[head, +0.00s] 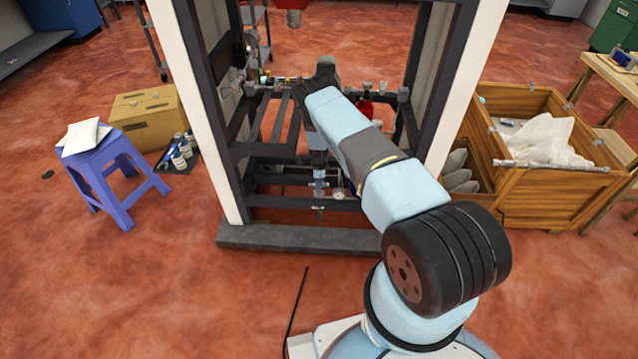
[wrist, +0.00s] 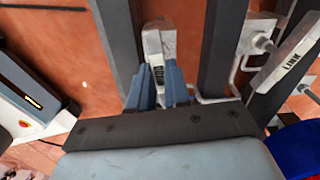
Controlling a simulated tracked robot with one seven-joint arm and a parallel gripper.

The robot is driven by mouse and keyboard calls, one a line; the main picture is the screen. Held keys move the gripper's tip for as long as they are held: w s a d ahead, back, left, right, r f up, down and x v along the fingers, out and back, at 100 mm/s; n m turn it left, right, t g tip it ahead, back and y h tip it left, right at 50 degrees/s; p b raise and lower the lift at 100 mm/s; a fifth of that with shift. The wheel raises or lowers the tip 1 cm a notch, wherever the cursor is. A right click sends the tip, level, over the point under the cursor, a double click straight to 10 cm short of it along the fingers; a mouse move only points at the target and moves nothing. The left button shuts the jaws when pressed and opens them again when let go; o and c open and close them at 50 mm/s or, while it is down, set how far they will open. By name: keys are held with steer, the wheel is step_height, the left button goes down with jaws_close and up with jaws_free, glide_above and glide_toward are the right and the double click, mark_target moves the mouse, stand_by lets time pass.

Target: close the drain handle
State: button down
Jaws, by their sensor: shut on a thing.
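In the wrist view my gripper (wrist: 158,88) has its two blue-grey fingers closed on a white handle (wrist: 153,42) with a small dark label. The label is too small to read, so I cannot confirm that it says drain. The handle's lower end is between the fingers and its top sticks out beyond them. In the head view my arm reaches into the dark frame of the dispenser (head: 290,238). The fingers and the held handle are hidden there behind my arm.
A second white handle marked LINK (wrist: 291,66) is to the right, by bent pipes and dark bars. In the head view, a blue stool (head: 108,172) and cardboard box (head: 150,115) stand left, and a wooden crate (head: 545,187) stands right. The red floor in front is mostly clear.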

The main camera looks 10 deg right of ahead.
steer(key=shift+w+m, duration=0.1)
steer(key=shift+m, duration=0.5)
steer(key=c, duration=1.1)
jaws_free()
steer(key=shift+r, duration=3.7)
